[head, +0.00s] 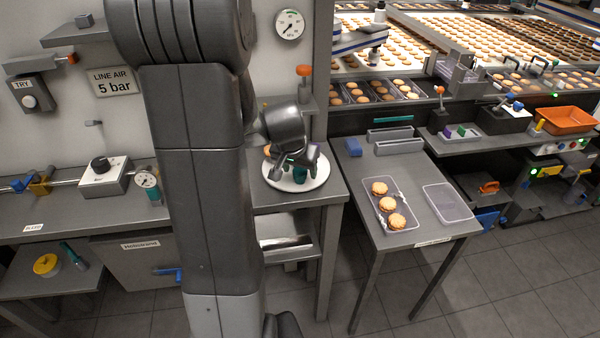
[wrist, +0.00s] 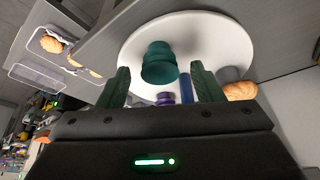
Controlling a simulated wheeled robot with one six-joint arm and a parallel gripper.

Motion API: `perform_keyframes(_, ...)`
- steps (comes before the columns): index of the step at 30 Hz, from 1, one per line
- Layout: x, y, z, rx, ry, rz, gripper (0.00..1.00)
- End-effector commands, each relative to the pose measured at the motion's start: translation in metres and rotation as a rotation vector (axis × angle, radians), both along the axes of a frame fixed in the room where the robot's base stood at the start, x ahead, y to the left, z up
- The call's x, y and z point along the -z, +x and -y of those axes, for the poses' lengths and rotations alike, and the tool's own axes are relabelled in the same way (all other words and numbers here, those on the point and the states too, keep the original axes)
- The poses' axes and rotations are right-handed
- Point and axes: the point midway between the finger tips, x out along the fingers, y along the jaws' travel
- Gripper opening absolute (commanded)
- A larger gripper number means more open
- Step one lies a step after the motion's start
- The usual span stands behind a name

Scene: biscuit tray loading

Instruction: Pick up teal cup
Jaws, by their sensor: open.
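The teal cup (wrist: 159,62) stands on a round white plate (wrist: 205,32) in the wrist view. In the head view the cup (head: 300,174) shows partly below my gripper. My gripper (wrist: 162,82) is open, with one green finger on each side of the cup's near side. Nothing is held between the fingers. The plate (head: 316,181) rests on a grey counter in the head view, partly hidden by my arm.
On the plate, a purple item (wrist: 165,98), a blue item (wrist: 186,88) and a biscuit (wrist: 240,91) lie close to the fingers. A side table (head: 352,173) holds a tray of biscuits (head: 404,222) and an empty clear tray (head: 462,204).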

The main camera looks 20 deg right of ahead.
Motion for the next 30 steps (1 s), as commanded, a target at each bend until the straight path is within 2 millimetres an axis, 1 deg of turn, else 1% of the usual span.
perform_keyframes(3, 0.012, 0.003, 0.003, -0.001, 0.002, -0.004, 0.60)
perform_keyframes(6, 0.018, 0.005, 0.005, -0.001, 0.002, -0.001, 0.60)
perform_keyframes(14, 0.020, 0.006, 0.005, 0.000, 0.001, 0.000, 0.60)
perform_keyframes(15, 0.020, 0.006, 0.005, -0.001, 0.001, 0.000, 0.56)
perform_keyframes(17, 0.020, 0.006, 0.005, 0.000, 0.001, 0.000, 0.45)
perform_keyframes(21, 0.019, 0.006, 0.005, -0.001, 0.001, 0.000, 0.17)
perform_keyframes(22, 0.019, 0.006, 0.005, -0.001, 0.001, 0.000, 0.15)
perform_keyframes(30, 0.019, 0.006, 0.005, -0.001, 0.001, 0.000, 0.14)
